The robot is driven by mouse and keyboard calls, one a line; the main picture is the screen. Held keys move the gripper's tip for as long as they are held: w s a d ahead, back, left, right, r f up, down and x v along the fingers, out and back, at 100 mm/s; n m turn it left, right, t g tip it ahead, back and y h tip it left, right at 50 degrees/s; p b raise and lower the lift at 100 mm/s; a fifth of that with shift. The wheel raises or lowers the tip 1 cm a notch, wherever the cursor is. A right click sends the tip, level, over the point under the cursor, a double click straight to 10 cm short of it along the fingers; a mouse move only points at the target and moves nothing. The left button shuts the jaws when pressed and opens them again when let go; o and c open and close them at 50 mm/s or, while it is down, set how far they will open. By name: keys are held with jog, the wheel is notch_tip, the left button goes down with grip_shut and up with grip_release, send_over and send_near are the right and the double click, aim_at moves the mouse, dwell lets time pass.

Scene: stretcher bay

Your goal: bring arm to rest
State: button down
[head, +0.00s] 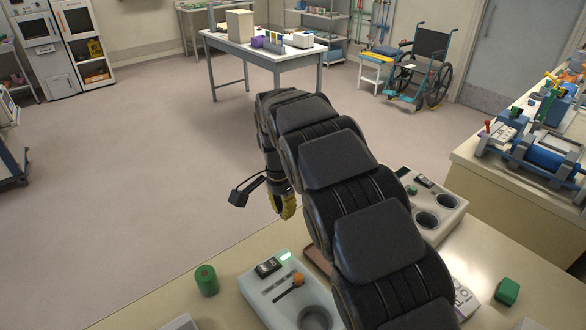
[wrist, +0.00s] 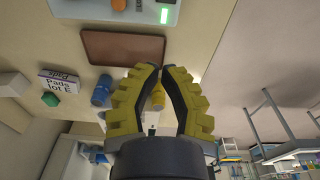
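My black arm rises from the lower right of the head view and bends down. My gripper (head: 283,204), with yellow ribbed fingers, hangs near the counter's far edge. A small yellow thing (wrist: 158,98) shows between the fingers. It is narrower than the gap and looks to lie beyond them, not gripped.
The counter (head: 150,310) bears a green cylinder (head: 206,281), a grey device (head: 262,283) and a green block (head: 507,291). The wrist view shows a brown tray (wrist: 122,48) and a blue cylinder (wrist: 101,92). Open floor (head: 120,190) lies beyond, with a table (head: 285,57) and wheelchair (head: 432,65).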

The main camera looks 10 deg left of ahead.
jog(key=s+d+r+n+g, duration=0.1)
jog(key=s+d+r, duration=0.3)
jog(key=s+d, duration=0.2)
jog(key=s+d+r+n, duration=0.2)
jog(key=s+d+r, duration=0.2)
jog(key=s+d, duration=0.25)
jog(key=s+d+n, duration=0.2)
jog(key=s+n, duration=0.1)
jog(key=s, duration=0.8)
jog(key=s+d+n+g, duration=0.1)
jog(key=s+d+n, duration=0.2)
jog(key=s, duration=0.8)
jog(key=shift+s+y, duration=0.15)
jog(key=shift+y, duration=0.15)
